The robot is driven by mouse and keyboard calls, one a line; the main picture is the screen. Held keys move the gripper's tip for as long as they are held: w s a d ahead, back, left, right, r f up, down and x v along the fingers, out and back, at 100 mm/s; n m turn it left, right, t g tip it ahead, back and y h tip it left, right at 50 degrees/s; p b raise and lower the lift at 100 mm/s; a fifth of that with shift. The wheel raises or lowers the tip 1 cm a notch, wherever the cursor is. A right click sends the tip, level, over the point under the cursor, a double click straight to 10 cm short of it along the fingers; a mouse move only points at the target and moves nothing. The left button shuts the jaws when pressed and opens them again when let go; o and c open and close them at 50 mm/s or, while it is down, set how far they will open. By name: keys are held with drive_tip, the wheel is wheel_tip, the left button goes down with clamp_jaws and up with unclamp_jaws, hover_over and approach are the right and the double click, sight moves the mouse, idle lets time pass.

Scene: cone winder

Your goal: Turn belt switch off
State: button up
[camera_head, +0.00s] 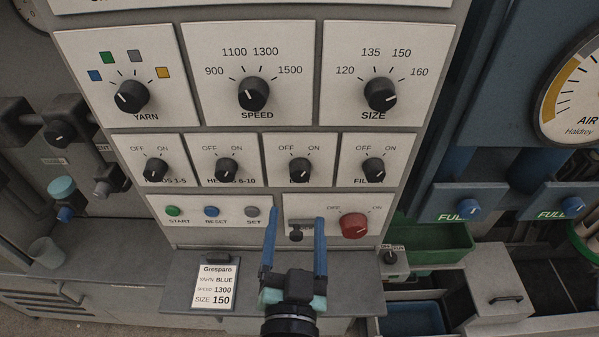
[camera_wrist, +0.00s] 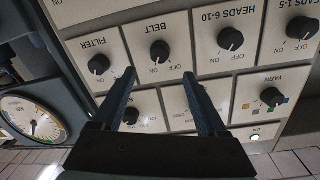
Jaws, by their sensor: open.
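The belt switch is a black rotary knob (camera_head: 300,172) on a white plate in the middle row of the winder panel, with OFF at upper left and ON at upper right. In the wrist view the panel appears upside down, and the belt knob (camera_wrist: 160,50) shows under its BELT label. I cannot tell clearly which mark its pointer faces. My gripper (camera_head: 296,214) is open and empty, its blue fingers upright below the belt knob in the head view. In the wrist view the open fingers (camera_wrist: 158,75) straddle the view of the knob without visibly touching it.
The filter knob (camera_head: 373,171) is right of the belt knob, the heads 6-10 knob (camera_head: 227,171) left. Above are yarn, speed and size dials. A red knob (camera_head: 353,226) is close right of my fingers. A label card (camera_head: 214,287) is on the ledge.

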sight(300, 177)
drive_tip(key=w+p, duration=0.1)
drive_tip(key=w, duration=0.4)
drive_tip(key=w+p, duration=0.1)
drive_tip(key=w, duration=0.3)
drive_tip(key=shift+w+d+p, duration=0.2)
drive_tip(key=shift+w+p, duration=0.15)
clamp_jaws()
